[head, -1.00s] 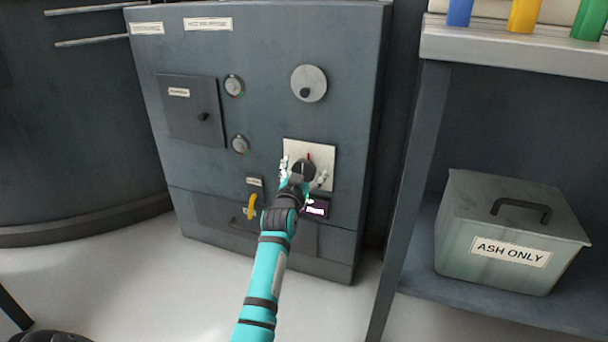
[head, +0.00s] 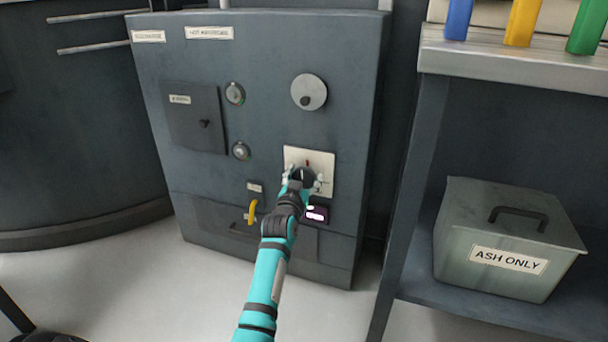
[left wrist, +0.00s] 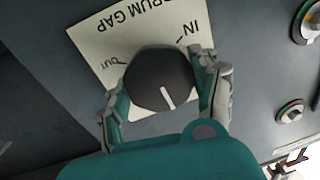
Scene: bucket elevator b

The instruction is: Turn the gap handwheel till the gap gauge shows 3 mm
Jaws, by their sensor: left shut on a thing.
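A dark round knob with a white pointer line (left wrist: 162,80) sits on a pale plate (left wrist: 100,45) lettered "DRUM GAP", with "IN" and "OUT" marks, in the left wrist view. In the head view the plate (head: 322,162) is on the front of the grey cabinet, with a red mark above the knob. My left gripper (head: 304,180) is shut on the knob, one finger on each side, and hides part of it. A small lit display (head: 316,214) is just below the plate; its reading is too small to tell. My right gripper is not in view.
A light round disc with a dark grip (head: 309,92) is above the plate. A yellow handle (head: 252,212) is to the lower left. A shelf with an "ASH ONLY" box (head: 505,240) stands to the right. Open floor lies in front of the cabinet.

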